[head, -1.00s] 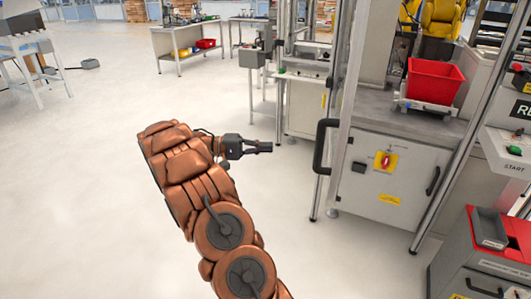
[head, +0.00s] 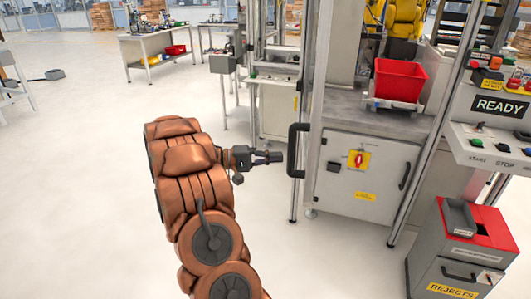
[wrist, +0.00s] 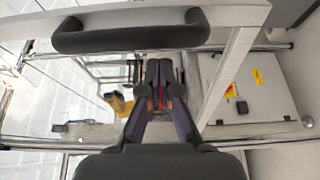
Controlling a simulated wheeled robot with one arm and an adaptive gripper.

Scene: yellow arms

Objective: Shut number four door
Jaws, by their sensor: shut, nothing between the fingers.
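A metal-framed door (head: 318,70) stands at the machine cell, seen nearly edge-on, with a black bar handle (head: 297,150) on its left side. No number is readable on it. My gripper (head: 277,157) is shut and empty, pointing right, its tips just left of the handle in the head view. In the wrist view the handle (wrist: 130,32) runs across the top on the pale door frame (wrist: 230,70). The shut fingers (wrist: 160,68) lie below it there, not around it. I cannot tell whether they touch the door.
A grey cabinet (head: 380,190) with a red switch is right of the door, with a red bin (head: 400,80) above. A READY control panel (head: 500,107) and a rejects box (head: 460,250) stand at the right.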

